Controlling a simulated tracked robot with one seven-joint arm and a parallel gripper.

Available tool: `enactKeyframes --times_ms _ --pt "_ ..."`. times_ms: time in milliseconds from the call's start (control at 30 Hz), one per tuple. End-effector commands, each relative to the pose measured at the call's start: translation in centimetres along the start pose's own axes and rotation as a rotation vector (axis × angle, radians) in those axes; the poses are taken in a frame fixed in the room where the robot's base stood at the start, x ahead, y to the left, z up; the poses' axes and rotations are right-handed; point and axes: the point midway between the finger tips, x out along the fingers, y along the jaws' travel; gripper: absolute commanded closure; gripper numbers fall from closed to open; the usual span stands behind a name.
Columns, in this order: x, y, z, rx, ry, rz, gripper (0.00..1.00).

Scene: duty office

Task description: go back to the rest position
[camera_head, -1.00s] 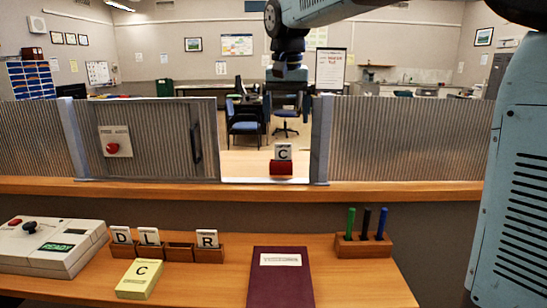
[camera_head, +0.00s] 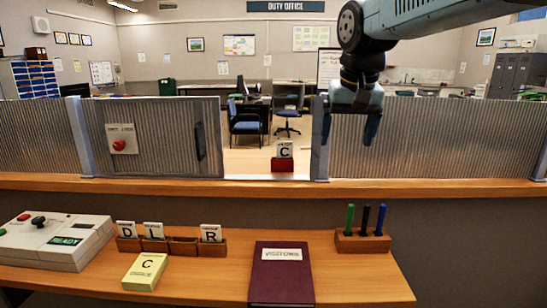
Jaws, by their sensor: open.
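My gripper (camera_head: 348,132) hangs from my arm at the upper right, fingers pointing down and spread apart. It is empty and appears in front of the corrugated panel right of the counter opening.
On the desk are a grey console (camera_head: 52,243), a wooden card rack (camera_head: 185,246) with D, L and R cards, a yellow C pad (camera_head: 145,271), a maroon book (camera_head: 282,282) and a pen block (camera_head: 362,243). A corrugated panel (camera_head: 440,140) stands behind.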

Motion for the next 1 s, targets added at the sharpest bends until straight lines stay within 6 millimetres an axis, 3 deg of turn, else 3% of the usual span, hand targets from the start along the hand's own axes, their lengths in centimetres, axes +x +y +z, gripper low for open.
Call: enactKeyframes --times_ms 200,500,700,1000 --pt "1.1 4.3 6.3 -0.003 0.073 0.000 0.12" --pt "4.0 8.0 13.9 -0.015 0.163 0.008 0.12" --pt "5.2 8.6 16.1 -0.023 0.191 0.012 0.12" --pt "5.3 8.7 16.3 -0.024 0.193 0.012 0.12"
